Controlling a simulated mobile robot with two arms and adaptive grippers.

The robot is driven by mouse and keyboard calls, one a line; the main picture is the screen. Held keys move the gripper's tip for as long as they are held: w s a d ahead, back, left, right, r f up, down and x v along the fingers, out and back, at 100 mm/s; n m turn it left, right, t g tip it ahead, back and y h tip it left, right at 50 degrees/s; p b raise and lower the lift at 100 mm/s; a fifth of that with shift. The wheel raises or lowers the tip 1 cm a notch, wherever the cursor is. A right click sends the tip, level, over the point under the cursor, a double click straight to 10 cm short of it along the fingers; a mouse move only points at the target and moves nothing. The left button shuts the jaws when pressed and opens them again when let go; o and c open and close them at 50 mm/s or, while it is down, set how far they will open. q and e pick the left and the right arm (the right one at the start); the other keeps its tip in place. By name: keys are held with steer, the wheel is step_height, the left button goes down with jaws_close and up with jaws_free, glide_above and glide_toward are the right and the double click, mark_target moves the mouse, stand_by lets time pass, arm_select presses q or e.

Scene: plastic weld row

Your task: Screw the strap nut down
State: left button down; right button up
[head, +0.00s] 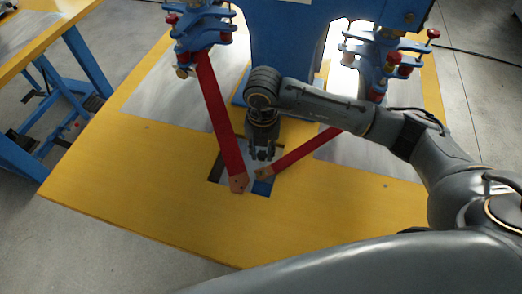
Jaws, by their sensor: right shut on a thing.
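My right gripper (262,155) points down over the cut-out in the yellow table, between the lower ends of two red straps. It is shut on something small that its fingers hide. I cannot make out the strap nut itself. The left red strap (218,115) slants down from a blue clamp to a brown end at the cut-out. The right red strap (305,151) slants in from the right, and its brown end lies just below the gripper. I cannot tell whether the gripper touches either strap. My left gripper is not in view.
A blue machine frame (285,40) stands behind the gripper. Blue clamps with red knobs (203,30) stand at left and right (388,58). Grey plates (165,85) lie on the yellow table (130,180). The table's front left is clear.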

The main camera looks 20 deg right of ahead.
mark_target(261, 171)
steer(key=shift+w+a+f+m, duration=0.15)
steer(key=shift+f+m, duration=0.25)
steer(key=shift+m, duration=0.6)
steer(key=shift+f+b, duration=1.8)
steer(key=shift+f, duration=0.65)
steer(key=shift+f+b, duration=0.6)
steer(key=shift+f, duration=0.05)
steer(key=shift+f, duration=0.1)
steer(key=shift+f+b, duration=0.3)
steer(key=shift+b, duration=0.1)
steer(key=shift+f+b, duration=0.35)
steer(key=shift+f, duration=0.05)
